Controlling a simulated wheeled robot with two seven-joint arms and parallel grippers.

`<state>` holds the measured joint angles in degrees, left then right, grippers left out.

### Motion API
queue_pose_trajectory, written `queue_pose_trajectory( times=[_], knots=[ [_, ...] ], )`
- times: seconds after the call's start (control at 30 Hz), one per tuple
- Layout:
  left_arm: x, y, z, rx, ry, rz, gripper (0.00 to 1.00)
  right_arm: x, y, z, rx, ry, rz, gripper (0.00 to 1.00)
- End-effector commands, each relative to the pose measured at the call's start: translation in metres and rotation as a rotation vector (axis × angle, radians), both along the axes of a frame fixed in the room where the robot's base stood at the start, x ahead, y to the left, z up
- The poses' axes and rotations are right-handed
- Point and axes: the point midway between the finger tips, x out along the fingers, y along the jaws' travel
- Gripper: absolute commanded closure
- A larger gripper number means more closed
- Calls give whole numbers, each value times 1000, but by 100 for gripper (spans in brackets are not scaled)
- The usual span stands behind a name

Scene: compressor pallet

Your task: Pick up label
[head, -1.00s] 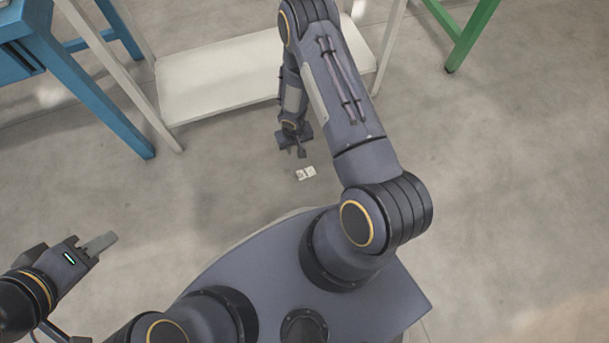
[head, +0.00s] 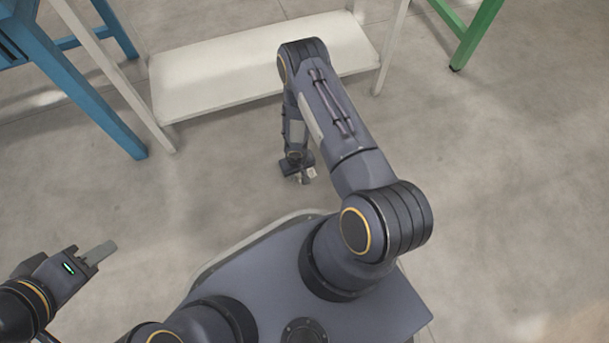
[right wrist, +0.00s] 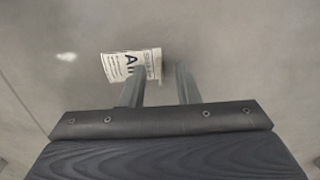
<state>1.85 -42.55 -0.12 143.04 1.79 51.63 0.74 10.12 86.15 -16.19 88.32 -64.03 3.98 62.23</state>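Whether the fingers touch the label I cannot tell. My left gripper (head: 100,252) is away at the lower left, its fingers seen edge-on.
A white low shelf (head: 210,80) between white legs stands beyond my right gripper. A blue frame (head: 75,75) is at the upper left and a green leg (head: 475,35) at the upper right. The floor around the label is clear.

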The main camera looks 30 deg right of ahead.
Motion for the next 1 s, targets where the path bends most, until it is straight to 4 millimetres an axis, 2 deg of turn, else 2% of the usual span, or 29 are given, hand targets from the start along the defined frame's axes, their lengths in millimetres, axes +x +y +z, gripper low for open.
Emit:
queue_pose_trajectory(
  times=[0.1,0.3,0.33,0.77,1.0],
  knots=[
    [0,0,1,0,0,0,64,0,0,1,0,0,0,73],
    [0,0,1,0,0,0,64,0,0,1,0,0,0,99],
    [0,0,1,0,0,0,64,0,0,1,0,0,0,100],
    [0,0,1,0,0,0,64,0,0,2,0,0,0,100],
    [0,0,12,0,0,0,64,0,0,22,0,0,0,100]
  ],
)
